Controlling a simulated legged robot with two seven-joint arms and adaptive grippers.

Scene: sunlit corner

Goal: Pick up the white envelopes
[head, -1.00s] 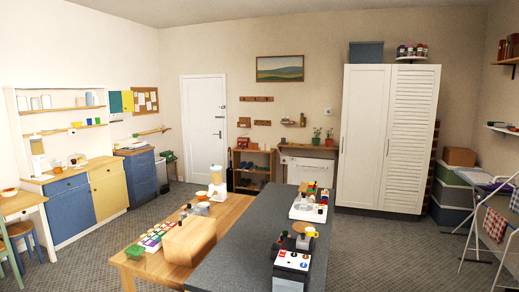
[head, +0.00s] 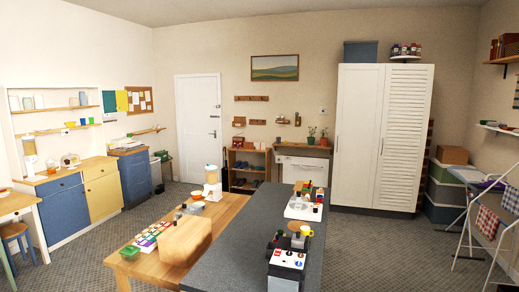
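I cannot make out any white envelopes in the head view. Neither of my grippers is in view. A grey-topped counter (head: 238,256) runs away from me at the centre, with a wooden table (head: 228,211) along its left side. On the counter are a white-and-black device with red knobs (head: 286,260), a yellow cup (head: 306,231) and a white tray (head: 298,212) with small colourful items. On the table are a rounded wooden box (head: 186,240), a tray of coloured compartments (head: 152,236), a green container (head: 130,252) and a blender (head: 212,183).
A white wardrobe (head: 382,140) stands at the back right and a white door (head: 199,128) at the back left. Blue and yellow cabinets (head: 64,209) line the left wall. A drying rack (head: 478,222) stands at the right. Carpet (head: 390,245) is clear between counter and rack.

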